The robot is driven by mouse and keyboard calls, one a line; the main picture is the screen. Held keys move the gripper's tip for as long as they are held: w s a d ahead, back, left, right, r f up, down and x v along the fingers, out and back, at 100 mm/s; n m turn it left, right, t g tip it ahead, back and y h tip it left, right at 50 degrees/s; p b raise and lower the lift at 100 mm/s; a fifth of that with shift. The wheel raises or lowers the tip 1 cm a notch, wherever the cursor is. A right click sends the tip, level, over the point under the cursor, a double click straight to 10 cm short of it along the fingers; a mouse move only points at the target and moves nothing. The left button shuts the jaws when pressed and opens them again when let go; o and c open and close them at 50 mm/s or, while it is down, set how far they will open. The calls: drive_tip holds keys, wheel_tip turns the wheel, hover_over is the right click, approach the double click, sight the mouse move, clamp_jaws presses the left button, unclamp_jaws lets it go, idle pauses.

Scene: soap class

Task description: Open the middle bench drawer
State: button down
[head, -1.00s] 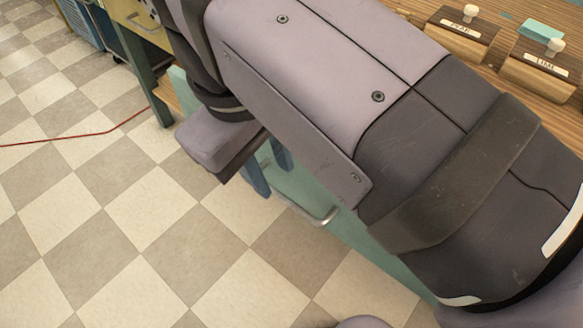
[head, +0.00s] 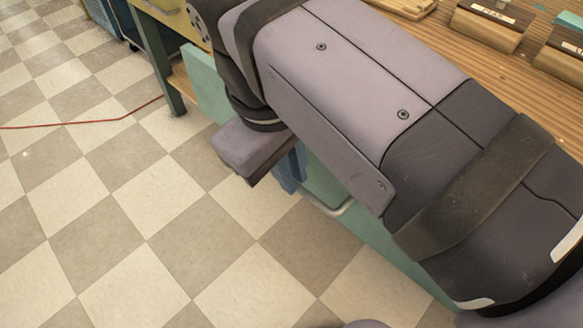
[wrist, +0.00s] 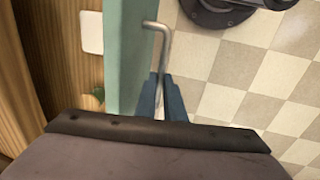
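The green drawer front (wrist: 124,60) shows in the wrist view with a bent metal handle (wrist: 160,45) on its outer side. The handle also shows in the head view (head: 338,209), partly behind my arm. My gripper (wrist: 160,88) has its two blue fingers close together, one on each side of the handle bar, and appears shut on it.
A yellow bench with a green leg (head: 160,60) stands at upper left. A red cord (head: 90,122) lies on the checkered floor, which is otherwise clear.

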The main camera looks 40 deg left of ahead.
drive_tip(key=s+p, duration=0.1)
drive_tip(key=s, duration=0.4)
idle(0.3)
drive_tip(key=c, duration=1.8)
unclamp_jaws()
drive_tip(key=shift+c, duration=0.2)
wheel_tip(320, 180, up, 7)
drive_tip(key=s+p, duration=0.1)
drive_tip(key=p, duration=0.3)
drive_tip(key=shift+s, duration=0.15)
drive_tip(key=shift+r, duration=0.1)
